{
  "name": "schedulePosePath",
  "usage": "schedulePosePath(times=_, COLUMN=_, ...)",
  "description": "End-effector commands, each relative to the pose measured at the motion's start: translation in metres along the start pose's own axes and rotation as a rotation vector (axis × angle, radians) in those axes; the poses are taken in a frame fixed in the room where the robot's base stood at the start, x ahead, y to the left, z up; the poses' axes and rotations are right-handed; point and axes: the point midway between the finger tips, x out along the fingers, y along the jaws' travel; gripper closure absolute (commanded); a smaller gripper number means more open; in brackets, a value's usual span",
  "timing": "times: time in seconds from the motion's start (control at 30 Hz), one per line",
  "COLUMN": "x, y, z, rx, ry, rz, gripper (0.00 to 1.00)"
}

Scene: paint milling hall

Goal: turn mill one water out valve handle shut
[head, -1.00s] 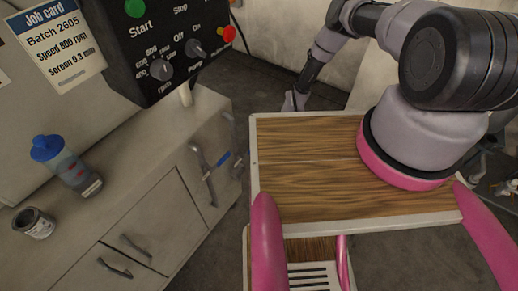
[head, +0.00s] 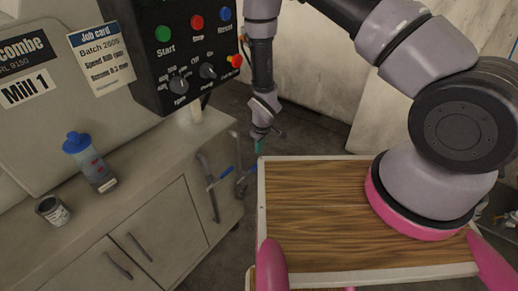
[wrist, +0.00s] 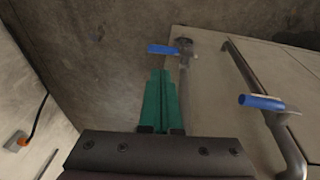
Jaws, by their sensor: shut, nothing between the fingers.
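Two pipes with blue valve handles stand at the right end of the Mill 1 cabinet. I cannot read which is water out. My gripper (head: 258,147), with green fingers (wrist: 160,98), is shut and empty. It points down near the right pipe, apart from both handles.
The Mill 1 sign (head: 28,88) and black control box (head: 185,50) are above the cabinet top (head: 135,165). A blue-capped bottle (head: 90,162) and a small can (head: 52,210) stand there. My wooden deck is at the right. Open floor lies behind the pipes.

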Motion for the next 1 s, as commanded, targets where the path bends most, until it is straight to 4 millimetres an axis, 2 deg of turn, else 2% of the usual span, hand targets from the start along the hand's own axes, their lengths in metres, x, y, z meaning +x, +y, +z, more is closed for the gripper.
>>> schedulePosePath(times=0.1, x=0.029, y=-0.001, z=0.001, rx=0.000, ry=-0.002, rz=-0.001, gripper=1.00)
schedulePosePath(times=0.3, x=0.070, y=-0.001, z=0.001, rx=0.000, ry=-0.002, rz=-0.001, gripper=1.00)
schedulePosePath(times=0.5, x=0.096, y=0.000, z=0.001, rx=0.000, ry=-0.001, rz=-0.001, gripper=1.00)
schedulePosePath(times=0.7, x=0.105, y=0.000, z=0.001, rx=0.000, ry=-0.001, rz=-0.001, gripper=1.00)
schedulePosePath(times=1.0, x=0.106, y=0.000, z=0.000, rx=0.000, ry=-0.001, rz=-0.001, gripper=1.00)
